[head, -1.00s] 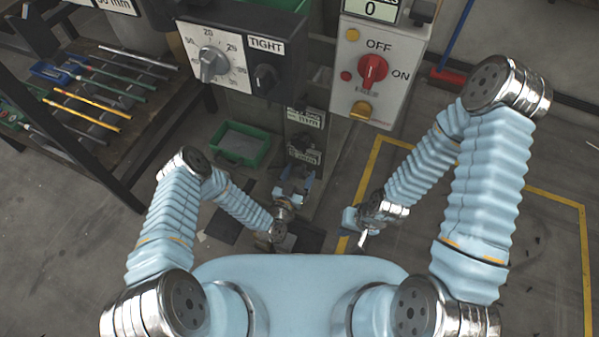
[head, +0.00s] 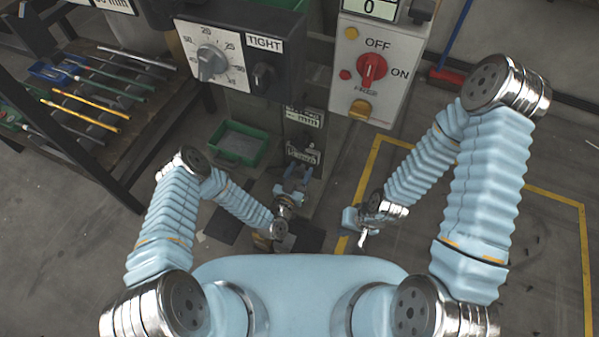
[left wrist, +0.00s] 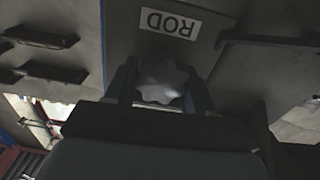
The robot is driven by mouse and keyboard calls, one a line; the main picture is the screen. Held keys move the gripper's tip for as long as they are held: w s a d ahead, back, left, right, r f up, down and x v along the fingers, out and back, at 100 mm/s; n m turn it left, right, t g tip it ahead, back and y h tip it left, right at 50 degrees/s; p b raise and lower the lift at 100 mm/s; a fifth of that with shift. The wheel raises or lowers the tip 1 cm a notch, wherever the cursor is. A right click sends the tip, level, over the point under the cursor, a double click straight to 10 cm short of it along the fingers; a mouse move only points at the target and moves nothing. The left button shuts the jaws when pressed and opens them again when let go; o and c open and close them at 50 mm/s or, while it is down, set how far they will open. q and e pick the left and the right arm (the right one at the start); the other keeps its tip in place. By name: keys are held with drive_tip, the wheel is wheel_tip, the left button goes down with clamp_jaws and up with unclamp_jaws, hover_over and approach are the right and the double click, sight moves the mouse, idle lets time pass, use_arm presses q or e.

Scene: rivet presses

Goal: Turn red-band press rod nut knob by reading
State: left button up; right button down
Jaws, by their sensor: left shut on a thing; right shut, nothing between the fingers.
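The grey lobed rod nut knob (left wrist: 162,78) sits below a white ROD label (left wrist: 170,23) on a grey panel in the left wrist view. My left gripper (left wrist: 160,88) is shut on the knob, with a dark finger on each side of it. In the head view my left gripper (head: 293,184) is low at the front of the grey press column (head: 303,140), and it hides the knob there. No red band can be made out. My right gripper (head: 363,238) is shut and empty, above the floor to the right.
A box with a dial (head: 211,62) and a TIGHT label hangs above, beside a panel with a red OFF/ON switch (head: 371,70). A green tray (head: 238,143) is left of the column. A rack with rods (head: 90,105) stands far left.

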use_arm(q)
drive_tip(key=n+b, duration=0.2)
drive_tip(key=n, duration=0.1)
drive_tip(key=shift+a+f+n+b, duration=0.15)
drive_tip(key=shift+f+n+b, duration=0.15)
drive_tip(key=shift+b, duration=0.05)
drive_tip(key=n+b, duration=0.4)
drive_tip(key=n, duration=0.1)
drive_tip(key=shift+w+a+f, duration=0.1)
drive_tip(key=n+b, duration=0.2)
drive_tip(key=n, duration=0.2)
drive_tip(key=shift+a+b, duration=0.1)
drive_tip(key=shift+b, duration=0.25)
drive_tip(key=n+b, duration=0.2)
drive_tip(key=n, duration=0.1)
drive_tip(key=shift+n+b, duration=0.5)
drive_tip(key=shift+n, duration=0.4)
drive_tip(key=o, duration=1)
drive_tip(key=shift+c, duration=0.2)
